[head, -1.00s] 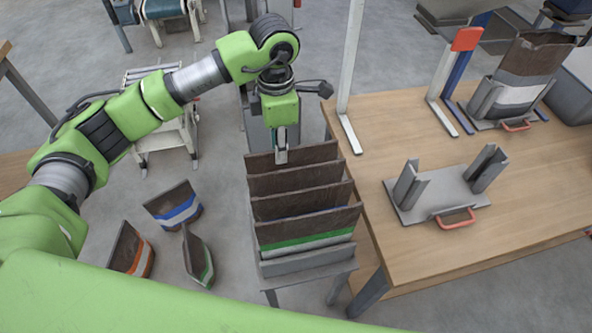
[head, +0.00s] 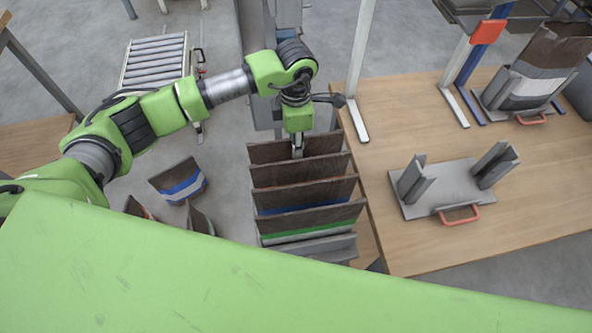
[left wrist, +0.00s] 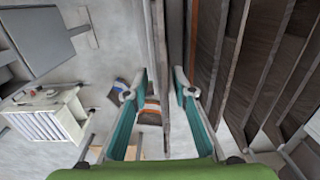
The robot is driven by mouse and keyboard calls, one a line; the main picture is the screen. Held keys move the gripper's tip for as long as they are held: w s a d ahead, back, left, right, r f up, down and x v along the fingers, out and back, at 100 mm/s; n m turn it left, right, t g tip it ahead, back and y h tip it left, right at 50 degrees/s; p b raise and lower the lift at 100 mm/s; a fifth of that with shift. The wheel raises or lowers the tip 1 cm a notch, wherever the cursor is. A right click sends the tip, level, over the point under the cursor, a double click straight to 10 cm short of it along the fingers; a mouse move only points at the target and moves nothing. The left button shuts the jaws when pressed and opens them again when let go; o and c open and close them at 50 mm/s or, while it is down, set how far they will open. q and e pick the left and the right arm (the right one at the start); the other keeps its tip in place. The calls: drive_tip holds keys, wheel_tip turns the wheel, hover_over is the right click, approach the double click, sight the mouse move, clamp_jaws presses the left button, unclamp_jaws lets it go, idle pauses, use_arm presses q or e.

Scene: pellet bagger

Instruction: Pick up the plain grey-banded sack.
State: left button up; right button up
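Several brown sacks stand upright in a row in a grey rack (head: 345,247). The front one shows a green band (head: 310,228), the one behind it a blue band (head: 305,210). The rearmost sack (head: 275,153) shows only plain brown at its top; its band is hidden, so I cannot confirm it is the grey-banded one. My left gripper (head: 297,148) points down at its top edge. In the left wrist view, the fingers (left wrist: 158,95) are apart, with a thin sack edge (left wrist: 157,45) between them. An orange strip (left wrist: 194,35) lies just right. My right gripper is not in view.
A wooden table (head: 380,110) right of the rack bears an empty grey holder (head: 435,190) with a red handle and a brown sack with a pale grey band (head: 530,90) in another holder. A blue-banded sack (head: 180,182) and others stand on the floor left of the rack.

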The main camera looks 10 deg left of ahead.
use_arm(q)
wheel_tip(320, 180, down, 4)
drive_tip(key=shift+s+r+p, duration=0.15)
drive_tip(key=shift+r+p, duration=0.05)
drive_tip(key=shift+p, duration=0.65)
drive_tip(key=shift+f, duration=0.5)
drive_tip(key=c, duration=0.7)
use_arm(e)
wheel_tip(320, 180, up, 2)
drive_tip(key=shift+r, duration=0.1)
use_arm(q)
drive_tip(key=shift+r, duration=0.2)
